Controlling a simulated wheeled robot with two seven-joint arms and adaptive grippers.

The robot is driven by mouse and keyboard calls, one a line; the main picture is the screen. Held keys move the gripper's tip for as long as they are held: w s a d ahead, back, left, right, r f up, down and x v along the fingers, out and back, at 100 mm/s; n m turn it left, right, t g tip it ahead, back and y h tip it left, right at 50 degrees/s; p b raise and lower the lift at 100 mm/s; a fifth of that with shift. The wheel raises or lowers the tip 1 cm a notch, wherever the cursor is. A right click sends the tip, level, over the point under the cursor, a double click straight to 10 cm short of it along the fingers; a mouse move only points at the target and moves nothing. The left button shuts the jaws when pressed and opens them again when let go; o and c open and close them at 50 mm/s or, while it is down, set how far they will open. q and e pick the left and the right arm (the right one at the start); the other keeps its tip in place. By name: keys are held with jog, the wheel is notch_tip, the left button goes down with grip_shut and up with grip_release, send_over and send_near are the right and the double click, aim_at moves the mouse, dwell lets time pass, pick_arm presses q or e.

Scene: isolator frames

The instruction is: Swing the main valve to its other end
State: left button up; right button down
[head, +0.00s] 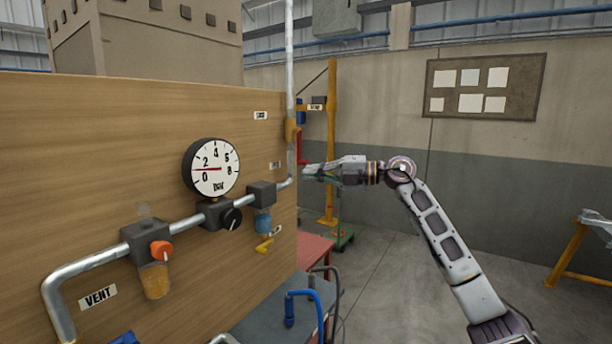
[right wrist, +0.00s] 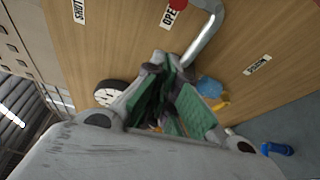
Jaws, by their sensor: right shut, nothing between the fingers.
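The main valve has a brass body (head: 291,131) on the vertical pipe at the board's right edge. Its red lever (head: 301,147) hangs down from the body, beside the lower label (head: 275,165). In the right wrist view a red piece (right wrist: 178,4) shows at the top edge by the OPEN label (right wrist: 170,14); the SHUT label (right wrist: 79,12) is farther left. My right gripper (head: 307,170) is shut and empty, just below the lever's lower end; I cannot tell whether they touch. Its green-padded fingers (right wrist: 165,95) fill the middle of the wrist view. My left gripper is not in view.
A pressure gauge (head: 211,168), an orange knob (head: 161,249), a black knob (head: 231,218) and a yellow lever (head: 264,245) sit along the lower pipe (head: 90,263). A yellow post (head: 331,140) stands behind.

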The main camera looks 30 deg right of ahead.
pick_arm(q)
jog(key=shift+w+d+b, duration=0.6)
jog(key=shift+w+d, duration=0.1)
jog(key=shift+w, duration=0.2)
pick_arm(e)
jog(key=v, duration=0.6)
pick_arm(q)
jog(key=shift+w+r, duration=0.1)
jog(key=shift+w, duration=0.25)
pick_arm(e)
jog(key=shift+s+d+r, duration=0.1)
jog(key=shift+s+d, duration=0.05)
